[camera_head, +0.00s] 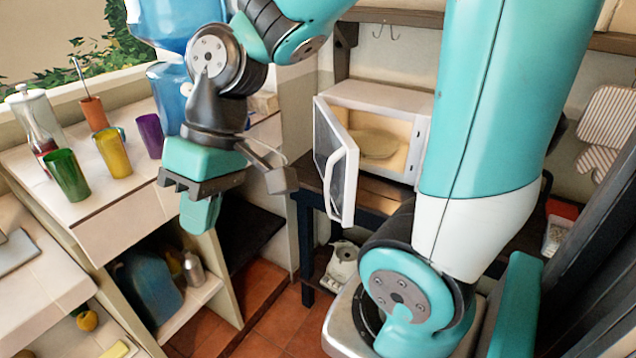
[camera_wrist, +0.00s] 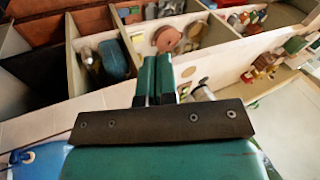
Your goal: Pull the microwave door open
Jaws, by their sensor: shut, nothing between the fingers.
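The white microwave (camera_head: 388,100) stands on a dark table at the back. Its door (camera_head: 335,160) is swung wide open, and the lit inside with a round turntable (camera_head: 375,143) shows. The white handle (camera_head: 350,178) is on the door's outer edge. My gripper (camera_head: 200,213) is to the left of the door, apart from it, pointing down in front of the counter. In the wrist view its two green fingers (camera_wrist: 153,80) are together with nothing between them. The microwave does not show in the wrist view.
A tiled counter (camera_head: 110,225) on the left holds green, yellow and purple cups (camera_head: 113,153) and a bottle. Blue water jugs (camera_head: 172,95) stand behind my gripper. Open shelves (camera_head: 190,300) are below. Some red tile floor (camera_head: 280,325) is free.

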